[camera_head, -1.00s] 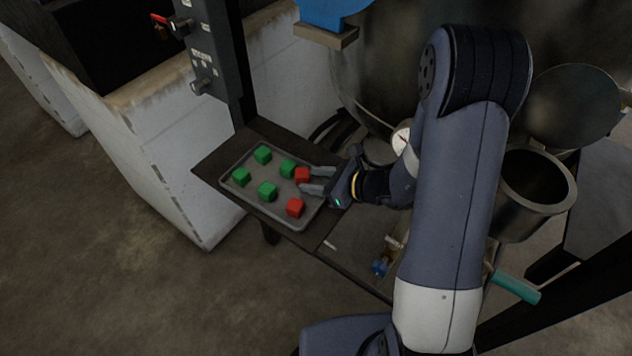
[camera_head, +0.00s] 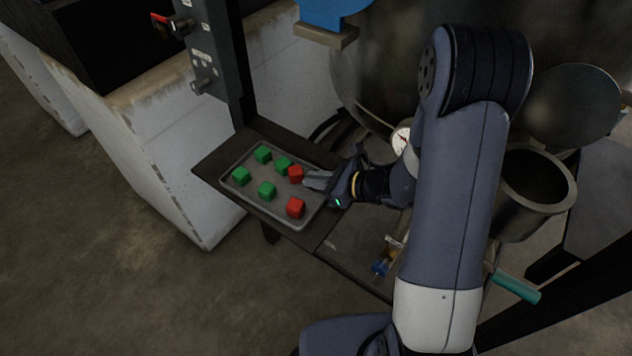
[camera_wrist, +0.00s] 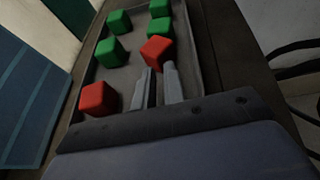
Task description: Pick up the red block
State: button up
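Two red blocks lie on a grey tray (camera_head: 246,198). The farther red block (camera_head: 296,173) sits just beyond my fingertips, near a green block; it also shows in the wrist view (camera_wrist: 157,50), slightly turned. The nearer red block (camera_head: 295,208) is by the tray's front corner and shows at the left in the wrist view (camera_wrist: 98,98). My gripper (camera_head: 306,180) points into the tray from the right. In the wrist view its fingers (camera_wrist: 159,68) are close together with a narrow gap and nothing between them. Whether the tips touch the farther red block cannot be told.
Several green blocks (camera_head: 267,190) lie on the tray's left and far parts. The tray stands on a dark shelf (camera_head: 212,166). A dark post with valves (camera_head: 215,60) rises behind it. A large metal vessel (camera_head: 365,75) and a gauge (camera_head: 401,139) are near my arm.

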jog(key=o, duration=0.6)
jog(key=shift+o, duration=0.2)
jog(key=shift+d, duration=0.15)
